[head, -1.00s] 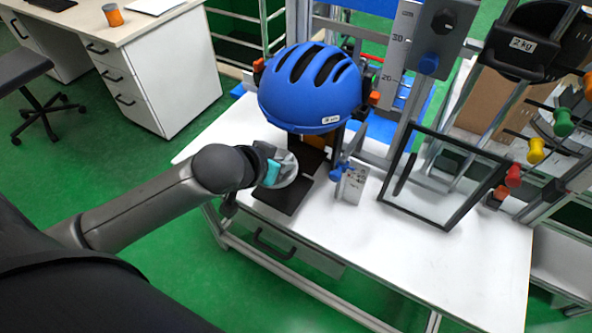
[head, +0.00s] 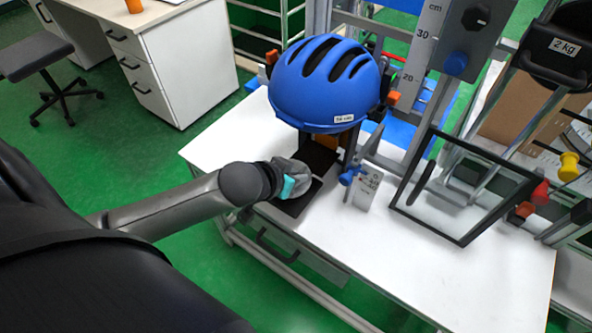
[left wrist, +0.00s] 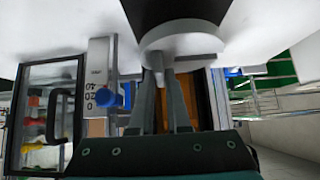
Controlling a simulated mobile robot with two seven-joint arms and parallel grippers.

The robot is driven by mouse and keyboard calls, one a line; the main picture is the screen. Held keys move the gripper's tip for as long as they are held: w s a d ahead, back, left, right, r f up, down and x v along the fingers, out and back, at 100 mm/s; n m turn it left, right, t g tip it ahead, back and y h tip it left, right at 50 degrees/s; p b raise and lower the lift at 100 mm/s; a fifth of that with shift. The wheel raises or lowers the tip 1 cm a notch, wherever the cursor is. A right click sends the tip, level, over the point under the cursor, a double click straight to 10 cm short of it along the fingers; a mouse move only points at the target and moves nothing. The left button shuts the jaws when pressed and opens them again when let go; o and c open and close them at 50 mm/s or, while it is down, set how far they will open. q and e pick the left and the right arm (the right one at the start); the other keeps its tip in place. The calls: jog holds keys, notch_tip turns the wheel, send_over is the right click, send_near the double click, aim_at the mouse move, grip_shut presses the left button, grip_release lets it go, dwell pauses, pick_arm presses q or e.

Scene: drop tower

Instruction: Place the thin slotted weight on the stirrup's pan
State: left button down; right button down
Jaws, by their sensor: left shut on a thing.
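My left gripper (head: 292,180) hangs over the near part of the white table, above a black plate (head: 295,206). It is shut on a thin pale grey disc, taken to be the thin slotted weight. In the left wrist view the disc (left wrist: 185,42) is at the tips of the two dark fingers (left wrist: 162,80), in front of the black plate, with a grey bar at its edge. In the head view the gripper mostly hides the disc. A black block marked 2 kg (head: 550,62) hangs at the upper right. I cannot make out the stirrup's pan. My right gripper is not in view.
A blue helmet (head: 327,85) sits just behind the plate. The scale post (head: 425,40) rises behind. The table's front right is clear.

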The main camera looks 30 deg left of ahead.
pick_arm(q)
notch_tip(320, 180, down, 2)
jog(key=shift+w+f+b, duration=0.1)
jog(key=shift+w+b, duration=0.05)
jog(key=shift+b, duration=0.25)
jog(key=shift+f, duration=0.2)
jog(key=c, duration=0.9)
grip_release()
jog(key=shift+f, duration=0.15)
jog(key=p+v, duration=0.4)
jog(key=v, duration=0.8)
